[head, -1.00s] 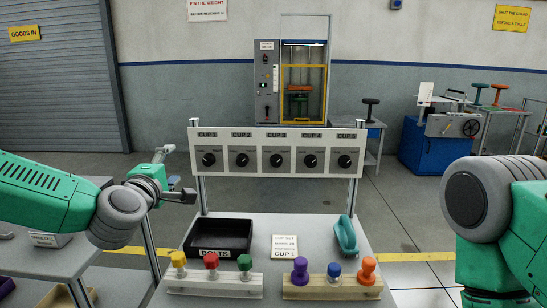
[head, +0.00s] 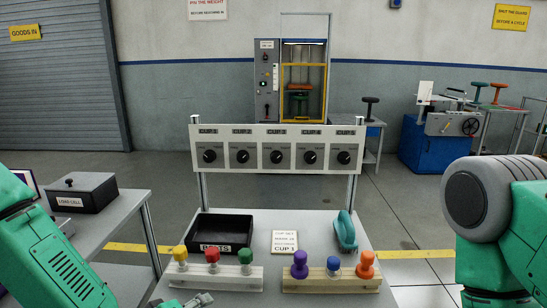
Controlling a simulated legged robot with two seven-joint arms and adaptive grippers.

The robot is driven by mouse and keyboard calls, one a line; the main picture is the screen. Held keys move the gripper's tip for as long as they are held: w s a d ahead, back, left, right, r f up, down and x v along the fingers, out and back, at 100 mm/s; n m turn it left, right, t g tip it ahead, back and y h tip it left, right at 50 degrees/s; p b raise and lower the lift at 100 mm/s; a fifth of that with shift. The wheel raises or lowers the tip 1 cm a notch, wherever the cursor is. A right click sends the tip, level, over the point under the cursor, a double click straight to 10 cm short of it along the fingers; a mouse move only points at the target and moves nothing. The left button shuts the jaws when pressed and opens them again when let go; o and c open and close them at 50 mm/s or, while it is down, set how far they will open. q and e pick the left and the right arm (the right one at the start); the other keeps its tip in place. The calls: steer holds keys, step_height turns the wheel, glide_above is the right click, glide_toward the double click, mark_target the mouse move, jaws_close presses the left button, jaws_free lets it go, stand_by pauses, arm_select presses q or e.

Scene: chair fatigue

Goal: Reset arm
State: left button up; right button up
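My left arm comes in at the left edge and runs down out of the picture. Part of what looks like my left gripper (head: 190,300) shows at the bottom edge, in front of the white peg block. Most of it is cut off, so I cannot tell if it is open or shut, or if it holds anything. My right arm fills the right edge. Its gripper is out of view.
The bench (head: 310,228) bears a black tray (head: 222,249), a white block (head: 225,279) and a wooden block (head: 325,287) with coloured knobs, a card (head: 285,241) and a teal piece (head: 345,232). A dial panel (head: 277,150) stands behind. A black box (head: 84,195) sits on the left table.

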arm_select(q)
steer(key=s+a+f+m+g+y, duration=0.1)
steer(key=s+a+f+m+g, duration=0.15)
steer(key=s+f, duration=0.45)
steer(key=s+a+f+m+g, duration=0.25)
steer(key=s+f, duration=0.25)
steer(key=s, duration=0.5)
steer(key=s+a+f+m+g+y, duration=0.1)
steer(key=s+a+m+g, duration=0.1)
steer(key=s, duration=0.4)
steer(key=s+a+f+m+g+y, duration=0.1)
steer(key=s+a+f+g, duration=0.1)
steer(key=s+a, duration=0.2)
steer(key=shift+s+a+m+b, duration=0.15)
steer(key=shift+s+m+b, duration=0.2)
steer(key=shift+s, duration=0.8)
steer(key=shift+f, duration=0.1)
